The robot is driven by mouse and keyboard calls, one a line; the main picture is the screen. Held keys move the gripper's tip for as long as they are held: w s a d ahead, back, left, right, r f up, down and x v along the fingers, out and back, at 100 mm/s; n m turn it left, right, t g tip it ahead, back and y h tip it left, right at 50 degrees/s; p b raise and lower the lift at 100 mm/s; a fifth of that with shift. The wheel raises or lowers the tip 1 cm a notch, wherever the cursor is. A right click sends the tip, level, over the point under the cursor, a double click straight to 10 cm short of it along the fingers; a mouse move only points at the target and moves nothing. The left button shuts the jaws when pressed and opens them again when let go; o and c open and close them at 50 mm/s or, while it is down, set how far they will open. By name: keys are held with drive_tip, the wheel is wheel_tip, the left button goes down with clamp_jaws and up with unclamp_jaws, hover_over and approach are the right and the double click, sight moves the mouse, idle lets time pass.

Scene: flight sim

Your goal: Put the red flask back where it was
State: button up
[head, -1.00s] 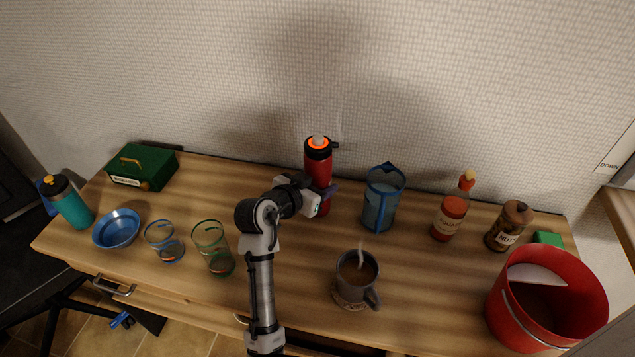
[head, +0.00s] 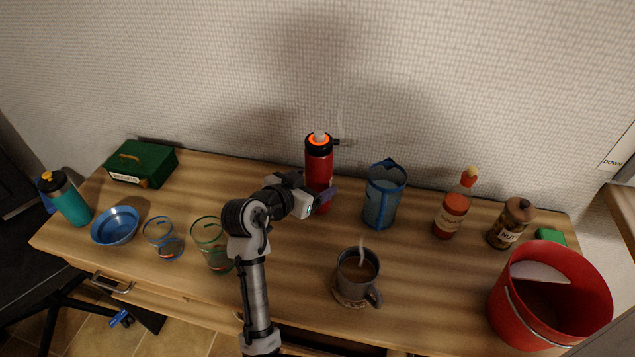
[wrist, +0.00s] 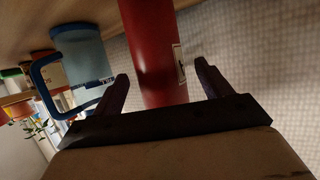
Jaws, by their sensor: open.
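The red flask (head: 319,165) stands upright at the back of the wooden table, near the wall. It has a black collar and a glowing orange ring on top. My gripper (head: 318,197) is open at the lower part of the flask. In the wrist view the red flask (wrist: 156,60) passes between and just beyond the two spread fingers of my gripper (wrist: 162,82), with a small gap at each fingertip. A pale label shows on its side. Whether a finger touches the flask cannot be told.
A blue pitcher (head: 383,198) stands close to the right of the flask; its handle is near one finger in the wrist view (wrist: 84,62). A steaming mug (head: 357,270) is in front. Glasses (head: 211,243) stand left, a sauce bottle (head: 454,207) and red bucket (head: 548,295) right.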

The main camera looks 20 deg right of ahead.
drive_tip(key=b+v, duration=0.2)
drive_tip(key=v, duration=0.7)
drive_tip(key=shift+c, duration=0.5)
idle(1.4)
